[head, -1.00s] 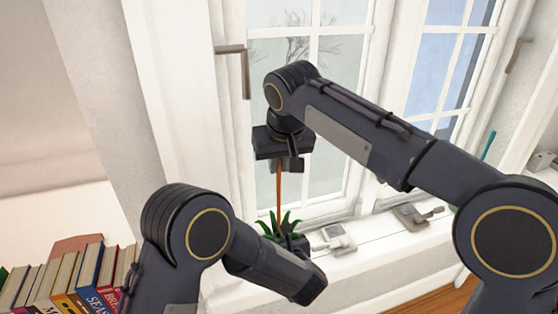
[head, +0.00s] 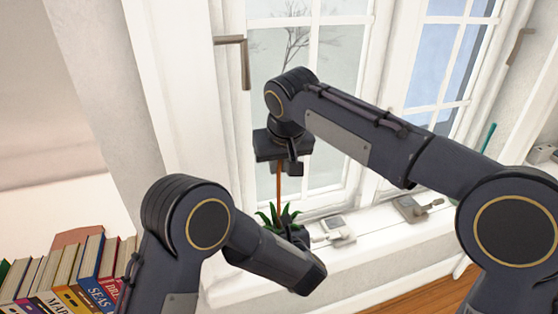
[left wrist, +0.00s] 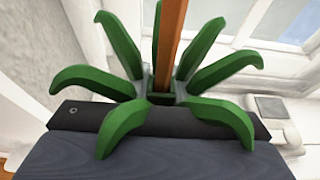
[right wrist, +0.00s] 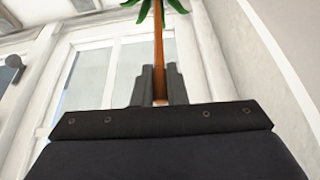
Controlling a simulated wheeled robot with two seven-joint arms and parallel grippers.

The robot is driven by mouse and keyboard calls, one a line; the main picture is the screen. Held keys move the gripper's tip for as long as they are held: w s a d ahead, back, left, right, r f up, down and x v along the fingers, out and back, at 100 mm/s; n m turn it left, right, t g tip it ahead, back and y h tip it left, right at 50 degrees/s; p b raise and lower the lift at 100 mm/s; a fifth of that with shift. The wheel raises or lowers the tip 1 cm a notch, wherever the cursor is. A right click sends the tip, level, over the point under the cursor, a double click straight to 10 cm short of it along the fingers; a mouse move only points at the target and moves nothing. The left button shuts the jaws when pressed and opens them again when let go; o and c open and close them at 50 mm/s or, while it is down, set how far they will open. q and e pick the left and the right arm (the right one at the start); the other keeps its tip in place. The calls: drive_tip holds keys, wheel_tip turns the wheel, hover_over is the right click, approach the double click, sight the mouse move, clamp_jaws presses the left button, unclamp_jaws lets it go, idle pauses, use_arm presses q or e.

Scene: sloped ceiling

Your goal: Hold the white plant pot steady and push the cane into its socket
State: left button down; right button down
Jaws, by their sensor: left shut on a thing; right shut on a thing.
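The orange-brown cane (head: 279,184) stands about upright above the plant's green leaves (head: 276,216). My right gripper (head: 282,168) is shut on the cane from above; its fingers also show around it in the right wrist view (right wrist: 160,88). In the left wrist view the cane (left wrist: 170,45) runs down into the middle of the leaves. My left gripper (left wrist: 160,92) is shut at the base of the leaves, on the pot. The white pot itself is hidden behind my left arm and gripper. The socket is hidden too, so I cannot tell how deep the cane sits.
The plant is at a white windowsill (head: 385,242) below a tall window. A small white device (head: 337,230) and a grey latch-like piece (head: 415,207) lie on the sill to its right. A row of books (head: 90,270) stands at lower left. A window handle (head: 240,58) juts out above.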

drive_tip(key=shift+f, duration=1.25)
drive_tip(key=c, duration=1.4)
unclamp_jaws()
drive_tip(key=shift+o, duration=0.2)
drive_tip(key=v, duration=1.2)
